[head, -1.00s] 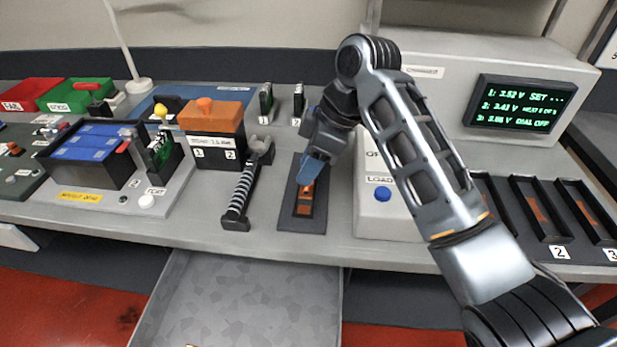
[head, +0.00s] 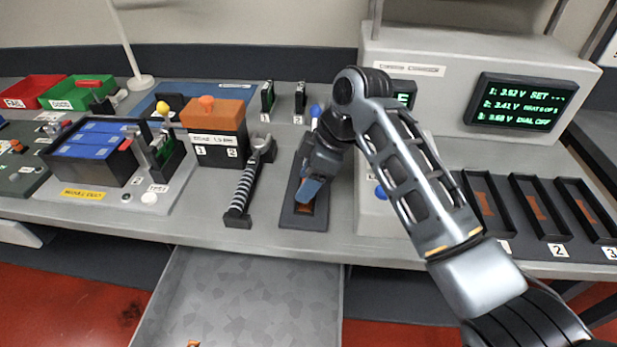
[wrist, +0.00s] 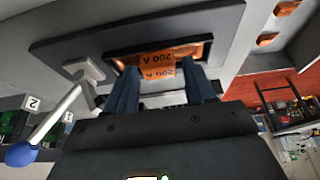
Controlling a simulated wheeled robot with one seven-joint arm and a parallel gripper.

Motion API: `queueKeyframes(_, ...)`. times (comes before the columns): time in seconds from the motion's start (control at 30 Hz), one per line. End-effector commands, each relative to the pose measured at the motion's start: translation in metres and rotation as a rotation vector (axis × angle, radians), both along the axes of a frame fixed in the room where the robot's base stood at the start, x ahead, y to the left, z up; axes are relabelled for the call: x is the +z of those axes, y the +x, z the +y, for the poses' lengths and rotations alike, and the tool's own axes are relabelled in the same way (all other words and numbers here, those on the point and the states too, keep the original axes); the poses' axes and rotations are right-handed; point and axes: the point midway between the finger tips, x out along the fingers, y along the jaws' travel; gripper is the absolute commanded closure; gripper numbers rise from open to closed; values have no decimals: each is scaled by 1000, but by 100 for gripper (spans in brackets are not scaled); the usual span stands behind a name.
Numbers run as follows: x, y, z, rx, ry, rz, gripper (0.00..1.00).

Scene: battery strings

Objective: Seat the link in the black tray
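The black tray (head: 293,213) is a dark plate with a recess, on the bench front. It also shows in the wrist view (wrist: 75,46). The copper-orange link (wrist: 158,60), marked 200 A, is in or just over the recess; whether it lies flat on the bottom I cannot tell. My gripper (head: 308,197) is low over the tray and hides most of the link in the head view. In the wrist view my gripper (wrist: 163,82) has its fingers apart, either side of the link's middle tab. A pale lever (wrist: 62,112) with a blue knob (wrist: 20,154) stands beside the recess.
A striped-handled tool (head: 243,192) lies just left of the tray. A grey instrument (head: 450,55) with a green-text screen stands right and behind. Several black slots (head: 537,208) with orange pieces are at the right. A grey drawer (head: 240,295) is open below.

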Motion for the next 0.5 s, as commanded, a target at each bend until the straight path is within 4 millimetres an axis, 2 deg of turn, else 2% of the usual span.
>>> queueKeyframes(0.1, 0, 0, 0, 0, 0, 0, 37)
queueKeyframes(0.33, 2, 0, 0, 0, 0, 0, 37)
queueKeyframes(0.5, 16, 1, -5, -1, 2, -2, 37)
